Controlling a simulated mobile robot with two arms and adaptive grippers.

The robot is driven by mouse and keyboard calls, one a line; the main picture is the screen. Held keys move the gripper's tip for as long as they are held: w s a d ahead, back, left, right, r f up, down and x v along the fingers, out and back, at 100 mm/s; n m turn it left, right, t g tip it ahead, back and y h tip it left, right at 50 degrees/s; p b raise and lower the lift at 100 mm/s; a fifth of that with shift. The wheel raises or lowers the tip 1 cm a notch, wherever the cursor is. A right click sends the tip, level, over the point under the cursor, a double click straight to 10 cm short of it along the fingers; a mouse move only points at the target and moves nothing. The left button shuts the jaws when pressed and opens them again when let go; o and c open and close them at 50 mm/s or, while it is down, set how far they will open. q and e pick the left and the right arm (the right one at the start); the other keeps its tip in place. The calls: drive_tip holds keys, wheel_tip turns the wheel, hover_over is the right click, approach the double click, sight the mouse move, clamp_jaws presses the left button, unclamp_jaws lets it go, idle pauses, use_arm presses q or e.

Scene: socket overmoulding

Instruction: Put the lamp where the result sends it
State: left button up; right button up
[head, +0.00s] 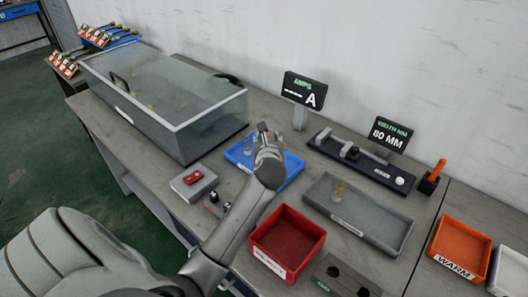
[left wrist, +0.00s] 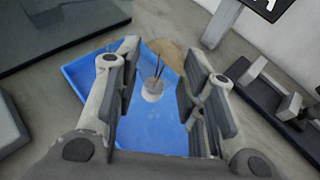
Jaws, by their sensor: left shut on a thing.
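My left gripper (head: 266,136) is above the blue tray (head: 289,180), its jaws closed around a lamp. In the left wrist view the lamp (left wrist: 152,92) shows between the fingers (left wrist: 160,85) as a pale round body with thin brown leads. The blue tray (left wrist: 150,130) lies below it. Another small clear piece (head: 248,147) is by the tray's far left part. A lamp-like amber and clear piece (head: 338,190) stands in the grey tray (head: 380,228). The amps display (head: 304,91) reads dashes and A. The width display (head: 391,135) reads 80 MM. My right gripper is out of view.
A red bin (head: 287,243) stands in front of the grey tray. An orange bin (head: 459,246) labelled WARM is at right, beside a white one (head: 510,270). A gauge (head: 360,160) is behind the grey tray. A large glass tank (head: 165,100) is at left. A red-button box (head: 194,182) is near the front edge.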

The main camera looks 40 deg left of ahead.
use_arm(q)
drive_tip(key=shift+w+a+f, duration=0.25)
drive_tip(key=shift+a+f, duration=0.25)
drive_tip(key=shift+f, duration=0.2)
drive_tip(key=f, duration=0.3)
drive_tip(key=shift+w+a+f, duration=0.1)
drive_tip(key=shift+a+f, duration=0.05)
drive_tip(key=shift+a, duration=0.2)
drive_tip(key=shift+f, duration=0.4)
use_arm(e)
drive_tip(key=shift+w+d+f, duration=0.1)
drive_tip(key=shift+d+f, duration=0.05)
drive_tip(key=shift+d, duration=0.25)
use_arm(q)
drive_tip(key=o, duration=1)
drive_tip(key=shift+f, duration=0.1)
drive_tip(key=shift+c, duration=0.2)
drive_tip(key=shift+s+d+r, duration=0.3)
drive_tip(key=shift+s+r, duration=0.05)
drive_tip(key=shift+s, duration=0.05)
drive_tip(key=v, duration=1.1)
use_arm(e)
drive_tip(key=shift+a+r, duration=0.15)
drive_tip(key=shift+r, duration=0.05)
